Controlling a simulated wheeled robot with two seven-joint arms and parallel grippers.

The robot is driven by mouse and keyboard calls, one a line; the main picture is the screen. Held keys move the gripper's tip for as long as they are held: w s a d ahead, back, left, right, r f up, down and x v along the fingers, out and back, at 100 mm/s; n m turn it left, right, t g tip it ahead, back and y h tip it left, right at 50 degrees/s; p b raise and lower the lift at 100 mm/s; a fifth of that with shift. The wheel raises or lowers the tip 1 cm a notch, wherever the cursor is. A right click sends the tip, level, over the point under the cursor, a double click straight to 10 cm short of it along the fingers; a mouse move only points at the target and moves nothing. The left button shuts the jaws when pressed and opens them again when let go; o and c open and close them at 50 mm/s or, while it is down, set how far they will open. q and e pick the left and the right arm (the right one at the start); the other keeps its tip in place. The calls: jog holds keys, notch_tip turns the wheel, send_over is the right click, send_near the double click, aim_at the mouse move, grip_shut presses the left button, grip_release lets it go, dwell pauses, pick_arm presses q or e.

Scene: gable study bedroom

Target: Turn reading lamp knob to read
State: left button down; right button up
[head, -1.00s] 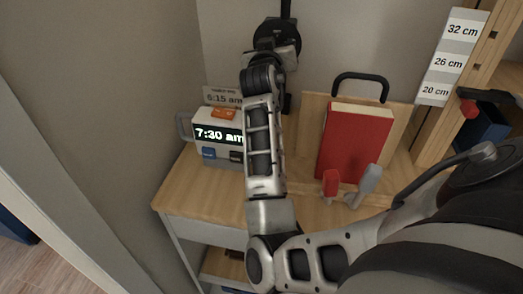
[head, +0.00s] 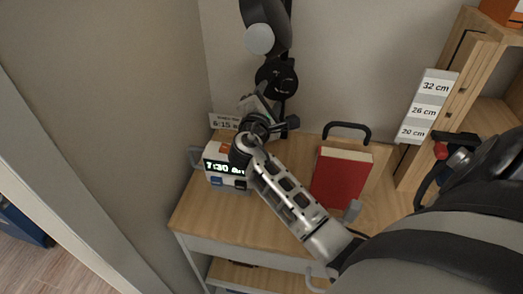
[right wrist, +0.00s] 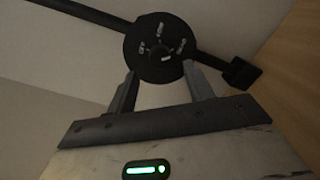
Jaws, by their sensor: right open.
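The reading lamp (head: 264,22) stands at the back of the desk against the wall, its grey head at the top of the head view. Its round black knob dial (head: 277,76) sits lower on the dark post. In the head view the right gripper (head: 266,100) is just below the dial. My left gripper is not in view.
A clock (head: 224,168) reading 7:30 am stands left of my right wrist, with a small sign (head: 226,122) behind it. A red book (head: 340,178) leans on a wooden stand to the right. A wooden shelf frame with a height scale (head: 428,108) stands further right.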

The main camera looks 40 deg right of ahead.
jog(key=b+v, duration=0.1)
jog(key=v, duration=0.9)
jog(key=s+a+f+m+y, duration=0.2)
jog(key=s+f+y, duration=0.1)
jog(key=f, duration=0.1)
jog(key=s+a+f+m+g+y, duration=0.1)
jog(key=s+a+f+m+y, duration=0.1)
jog(key=f, duration=0.3)
jog(key=s+a+f+m+g+y+p, duration=0.1)
jog(key=s+a+f+m+y, duration=0.1)
jog(key=s+f+y, duration=0.2)
jog(key=shift+a+f+m+y, duration=0.15)
jog(key=shift+f+m+y, duration=0.15)
jog(key=shift+f+y, duration=0.15)
jog(key=shift+s+a+f, duration=0.3)
jog(key=shift+s, duration=0.1)
